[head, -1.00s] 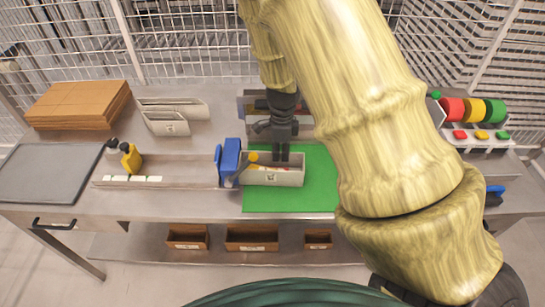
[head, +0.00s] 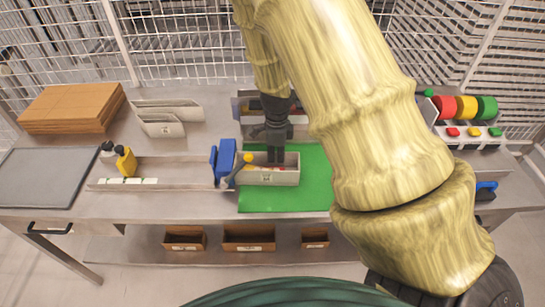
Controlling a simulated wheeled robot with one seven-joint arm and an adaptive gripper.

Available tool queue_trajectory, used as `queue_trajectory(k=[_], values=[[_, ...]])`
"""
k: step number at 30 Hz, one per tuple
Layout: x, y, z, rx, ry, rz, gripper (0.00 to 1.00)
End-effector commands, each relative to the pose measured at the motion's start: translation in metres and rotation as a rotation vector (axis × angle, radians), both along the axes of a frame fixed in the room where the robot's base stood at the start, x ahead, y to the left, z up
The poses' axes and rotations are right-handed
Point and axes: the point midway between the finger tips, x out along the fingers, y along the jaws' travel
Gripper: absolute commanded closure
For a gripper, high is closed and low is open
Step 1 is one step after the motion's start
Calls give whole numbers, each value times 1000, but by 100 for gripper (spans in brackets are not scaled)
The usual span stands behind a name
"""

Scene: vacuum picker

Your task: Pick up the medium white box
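A pale grey-white open box (head: 268,178) stands on the green mat (head: 312,195) in the head view, with a few small coloured items inside. It looks like the medium white box, though its size name cannot be read. My gripper (head: 276,158) points down at the far side of this box, with its fingertips at or just inside the back wall. The fingers are small and dark, so their gap and any contact are unclear. Two other whitish boxes or trays (head: 160,129) lie at the back left of the table.
A blue tape dispenser (head: 224,160) stands close against the box's left side. A cardboard stack (head: 70,107), yellow bottle (head: 126,162) and grey tray (head: 45,178) are further left. Coloured rolls (head: 466,107) stand right. Brown bins (head: 249,238) sit on the shelf below.

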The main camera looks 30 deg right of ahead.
Motion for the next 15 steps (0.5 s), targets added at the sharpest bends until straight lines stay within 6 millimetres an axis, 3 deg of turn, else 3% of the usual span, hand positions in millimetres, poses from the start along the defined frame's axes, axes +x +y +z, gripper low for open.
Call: queue_trajectory(k=[7, 15], values=[[-11, -10, 14, 0, -4, -1, 100], [-51, -45, 40, 1, -3, -2, 100]])
